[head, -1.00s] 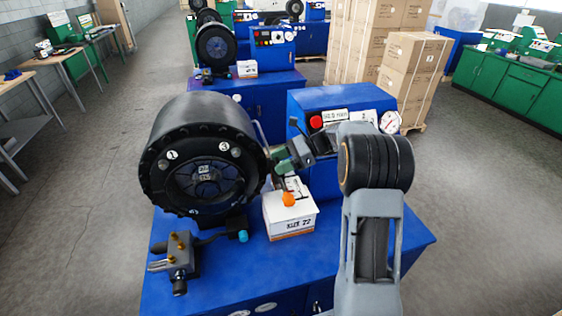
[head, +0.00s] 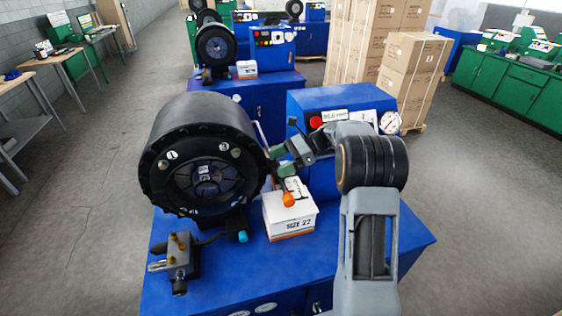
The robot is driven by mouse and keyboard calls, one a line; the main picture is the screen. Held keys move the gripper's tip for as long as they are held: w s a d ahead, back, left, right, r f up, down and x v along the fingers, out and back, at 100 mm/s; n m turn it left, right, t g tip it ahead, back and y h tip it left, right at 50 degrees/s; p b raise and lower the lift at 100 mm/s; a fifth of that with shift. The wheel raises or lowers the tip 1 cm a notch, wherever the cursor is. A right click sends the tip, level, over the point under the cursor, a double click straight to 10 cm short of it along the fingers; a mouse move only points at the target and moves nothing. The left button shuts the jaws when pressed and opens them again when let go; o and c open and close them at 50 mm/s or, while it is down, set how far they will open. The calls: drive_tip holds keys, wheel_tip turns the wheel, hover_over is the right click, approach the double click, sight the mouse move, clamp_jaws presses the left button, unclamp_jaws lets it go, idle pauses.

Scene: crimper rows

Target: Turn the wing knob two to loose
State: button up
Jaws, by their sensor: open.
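The crimper is a large black drum (head: 203,118) on a blue bench, with a dark bore (head: 205,178) facing me. White marks 1 and 3 show on the upper face; a mark at the bottom is too small to read. I cannot pick out wing knob two or its setting for sure. My gripper (head: 279,161) is at the drum's right side, above the white box, its greenish fingers pointing left toward the drum. It is open. I see nothing between the fingers, and whether they touch anything is unclear.
A valve block with brass fittings (head: 179,258) stands front left. A blue control box (head: 340,99) stands behind. The bench's front middle is clear.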

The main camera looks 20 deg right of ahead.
drive_tip(key=b+v, duration=0.2)
drive_tip(key=v, duration=1.2)
drive_tip(key=shift+a+f, duration=0.1)
drive_tip(key=s+a+n+h+b, duration=0.1)
drive_tip(key=s+a+n+h, duration=0.55)
drive_tip(key=s+a, duration=0.35)
drive_tip(key=s+a+f+n+t+h+b, duration=0.1)
drive_tip(key=s+a+f+n+t+h, duration=0.2)
drive_tip(key=s+n, duration=0.8)
drive_tip(key=s+f+t+h, duration=0.2)
drive_tip(key=s+f+h, duration=0.1)
drive_tip(key=f+h, duration=0.1)
drive_tip(key=shift+s+f, duration=0.2)
